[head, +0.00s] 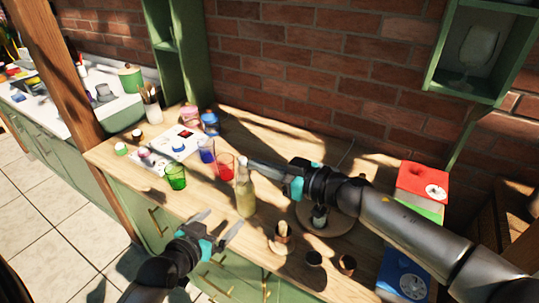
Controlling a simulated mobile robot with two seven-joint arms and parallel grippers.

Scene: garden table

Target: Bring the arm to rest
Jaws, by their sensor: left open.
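My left gripper (220,224) is open and empty, its two fingers spread apart in front of the wooden table's (262,262) near edge. My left arm comes up from the bottom left. My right arm reaches in from the lower right across the table. My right gripper (257,167) points left above the table, just behind the clear bottle (245,192) in this view. Its fingers overlap there, so I cannot tell how far apart they are or whether they hold anything.
A green glass (176,177), a red glass (225,167) and a blue glass (207,150) stand left of the bottle. A round wooden tray (308,216) lies under my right arm. Red, green and blue boxes (424,180) stand at right. A brick wall (310,70) rises behind.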

